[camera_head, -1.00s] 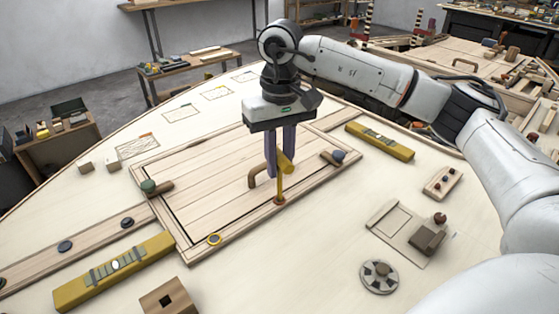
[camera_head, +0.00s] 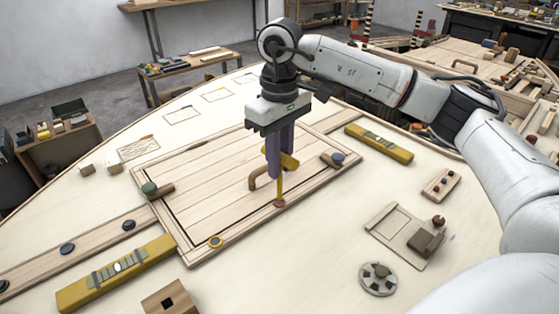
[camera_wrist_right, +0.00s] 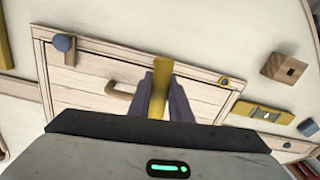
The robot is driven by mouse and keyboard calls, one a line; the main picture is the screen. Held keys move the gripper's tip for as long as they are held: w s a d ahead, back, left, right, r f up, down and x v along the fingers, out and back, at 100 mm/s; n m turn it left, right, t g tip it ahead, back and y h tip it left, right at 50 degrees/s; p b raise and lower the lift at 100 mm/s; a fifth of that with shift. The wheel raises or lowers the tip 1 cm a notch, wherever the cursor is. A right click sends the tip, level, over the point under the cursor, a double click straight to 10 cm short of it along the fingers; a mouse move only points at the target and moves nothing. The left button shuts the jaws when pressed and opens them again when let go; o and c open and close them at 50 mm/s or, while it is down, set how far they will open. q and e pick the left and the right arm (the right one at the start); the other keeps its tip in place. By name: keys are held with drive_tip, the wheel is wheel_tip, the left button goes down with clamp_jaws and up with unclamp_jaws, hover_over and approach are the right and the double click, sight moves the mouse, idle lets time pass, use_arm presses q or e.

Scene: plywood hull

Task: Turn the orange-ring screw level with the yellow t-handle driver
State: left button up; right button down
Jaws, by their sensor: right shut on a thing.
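The yellow t-handle driver (camera_head: 280,185) stands upright, with its shaft running down to the orange-ring screw (camera_head: 279,204) on the front edge of the hatch frame. Its tip meets the screw, and the driver covers most of the head, so I cannot tell whether it is level. My right gripper (camera_head: 281,168) points down from above and is shut on the driver's crossbar. In the right wrist view the yellow handle (camera_wrist_right: 158,92) sits between the two dark fingers and the screw is hidden. My left gripper is not in view.
A yellow-ring screw (camera_head: 215,241) sits at the frame's near corner. A wooden hatch handle (camera_head: 258,178) rises just left of the driver. Yellow levels lie at the front left (camera_head: 115,273) and back right (camera_head: 380,143). A latch with a blue knob (camera_head: 337,159) is to the right.

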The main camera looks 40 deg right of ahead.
drive_tip(key=m+p, duration=0.1)
drive_tip(key=m, duration=1)
drive_tip(key=shift+m+p, duration=0.3)
drive_tip(key=m, duration=0.3)
drive_tip(key=shift+f, duration=0.25)
drive_tip(key=shift+f, duration=0.35)
